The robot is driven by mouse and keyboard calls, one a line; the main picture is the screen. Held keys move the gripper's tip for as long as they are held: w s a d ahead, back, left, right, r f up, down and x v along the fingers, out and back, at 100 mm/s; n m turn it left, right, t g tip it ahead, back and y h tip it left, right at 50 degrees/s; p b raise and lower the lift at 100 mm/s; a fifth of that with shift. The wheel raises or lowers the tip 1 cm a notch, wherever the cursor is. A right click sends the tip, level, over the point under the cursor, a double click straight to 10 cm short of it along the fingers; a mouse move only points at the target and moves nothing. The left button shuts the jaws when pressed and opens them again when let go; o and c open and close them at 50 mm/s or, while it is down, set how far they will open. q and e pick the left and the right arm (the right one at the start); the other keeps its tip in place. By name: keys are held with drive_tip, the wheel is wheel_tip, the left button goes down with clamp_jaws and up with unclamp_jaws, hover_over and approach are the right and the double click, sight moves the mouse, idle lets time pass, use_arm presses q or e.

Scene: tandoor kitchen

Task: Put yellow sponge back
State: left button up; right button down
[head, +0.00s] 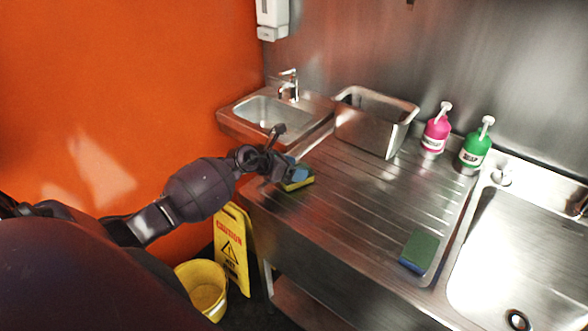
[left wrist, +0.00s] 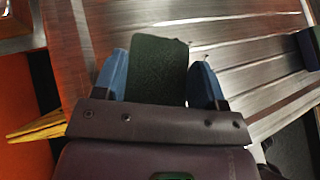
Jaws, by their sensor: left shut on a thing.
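The yellow sponge (head: 298,184) has a yellow body and a dark green scouring face. It is at the left end of the ribbed steel drainboard (head: 345,215). My left gripper (head: 293,174) is shut on it, with its blue fingertips at the sponge. In the left wrist view, the sponge's dark green face (left wrist: 158,68) shows between the two blue fingers (left wrist: 158,82). I cannot tell whether the sponge touches the drainboard or is held just above it. My right gripper is not in view.
A blue sponge with a green top (head: 420,249) lies at the drainboard's front right. A steel container (head: 374,125), a pink bottle (head: 435,134) and a green bottle (head: 474,150) stand behind. A large sink (head: 520,250) is right. A yellow bucket (head: 203,287) and caution sign (head: 232,245) stand below.

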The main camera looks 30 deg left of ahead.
use_arm(q)
drive_tip(key=o, duration=1.2)
drive_tip(key=shift+f, duration=0.15)
drive_tip(key=v, duration=1.2)
drive_tip(key=s+d+n+t, duration=0.1)
drive_tip(key=d+n, duration=0.1)
drive_tip(key=s+d+f+n+h, duration=0.1)
drive_tip(key=d+n, duration=0.1)
drive_tip(key=s+d+f+n+t+h, duration=0.1)
drive_tip(key=d+n, duration=0.1)
drive_tip(key=shift+s+t, duration=0.25)
drive_tip(key=shift+t, duration=0.05)
drive_tip(key=s+d+f+n+y, duration=0.2)
drive_tip(key=s+f+n, duration=0.3)
drive_tip(key=n, duration=0.6)
drive_tip(key=s+d+f+n+y, duration=0.3)
drive_tip(key=s+d+f+n, duration=0.1)
drive_tip(key=n, duration=0.7)
drive_tip(key=s+d+f+n+g+y, duration=0.1)
drive_tip(key=s+d+f+n+y, duration=0.2)
drive_tip(key=s+f+n, duration=0.3)
drive_tip(key=shift+s+d+n, duration=0.15)
drive_tip(key=shift+s+n, duration=0.2)
drive_tip(key=shift+n, duration=0.6)
drive_tip(key=shift+s+d+n, duration=0.2)
drive_tip(key=shift+s+n, duration=0.1)
drive_tip(key=shift+n, duration=0.7)
drive_tip(key=shift+s+d+n, duration=0.15)
drive_tip(key=shift+s+n, duration=0.2)
drive_tip(key=shift+n, duration=0.6)
